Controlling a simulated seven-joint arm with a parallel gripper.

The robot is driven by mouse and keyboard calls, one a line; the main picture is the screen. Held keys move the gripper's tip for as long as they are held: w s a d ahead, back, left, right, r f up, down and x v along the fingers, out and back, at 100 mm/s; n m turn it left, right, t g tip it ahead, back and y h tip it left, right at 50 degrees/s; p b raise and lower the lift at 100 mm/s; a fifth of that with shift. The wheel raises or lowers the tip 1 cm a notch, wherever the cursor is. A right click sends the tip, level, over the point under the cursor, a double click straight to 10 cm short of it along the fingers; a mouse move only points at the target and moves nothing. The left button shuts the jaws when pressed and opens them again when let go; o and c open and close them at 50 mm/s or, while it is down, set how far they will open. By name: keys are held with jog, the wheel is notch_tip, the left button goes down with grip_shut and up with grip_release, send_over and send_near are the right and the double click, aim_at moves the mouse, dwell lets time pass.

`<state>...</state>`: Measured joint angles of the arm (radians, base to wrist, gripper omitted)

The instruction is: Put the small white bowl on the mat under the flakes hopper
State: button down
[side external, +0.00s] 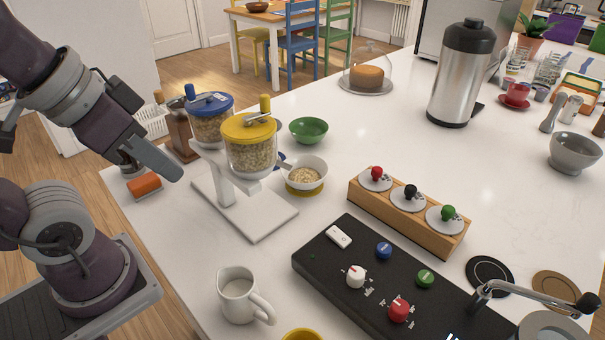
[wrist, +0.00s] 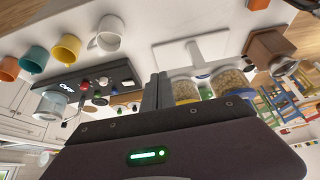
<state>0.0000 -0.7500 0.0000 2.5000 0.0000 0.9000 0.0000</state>
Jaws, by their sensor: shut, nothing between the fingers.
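The small white bowl (side external: 320,166) holds pale flakes and sits on a round yellow mat (side external: 304,192), in front of the yellow-lidded hopper (side external: 249,150). A grey spout reaches from that hopper to the bowl's rim. The blue-lidded hopper (side external: 210,122) stands behind on the same white stand (side external: 262,222); part of a blue mat (side external: 279,158) shows beside it. Both hoppers hold grainy contents, and I cannot tell by look which is the flakes one. My gripper (side external: 176,172) is shut and empty, left of the hoppers and apart from them; its fingers show in the wrist view (wrist: 158,78).
A green bowl (side external: 308,131) stands behind the white bowl. A wooden rack (side external: 408,220) and a black control panel (side external: 345,275) lie to the right. A white mug (side external: 238,296) is in front. An orange block (side external: 145,184) lies below my gripper.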

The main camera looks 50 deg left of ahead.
jog(key=w+a+r+n+g+h, duration=0.1)
jog(key=w+r+n+h, duration=0.1)
jog(key=w+r+n, duration=0.8)
jog(key=w+n, duration=0.3)
jog(key=n, duration=0.1)
jog(key=w+a+f+n+g, duration=0.1)
jog(key=w+n, duration=0.2)
jog(key=n, duration=0.2)
jog(key=w+a+f+n, duration=0.1)
jog(key=w+n, duration=0.2)
jog(key=n, duration=0.2)
jog(key=shift+w+a+f, duration=0.1)
jog(key=shift+w+f, duration=0.05)
jog(key=shift+w, duration=0.05)
jog(key=w+f+n+y, duration=0.2)
jog(key=w+f+n, duration=0.1)
jog(key=w+n, duration=0.8)
jog(key=n, duration=0.1)
send_near(311, 176)
jog(key=shift+g, duration=0.4)
jog(key=x, duration=0.4)
jog(key=shift+w+f, duration=0.2)
jog(key=shift+w, duration=0.2)
jog(key=shift+w+f, duration=0.15)
jog(key=shift+f, duration=0.45)
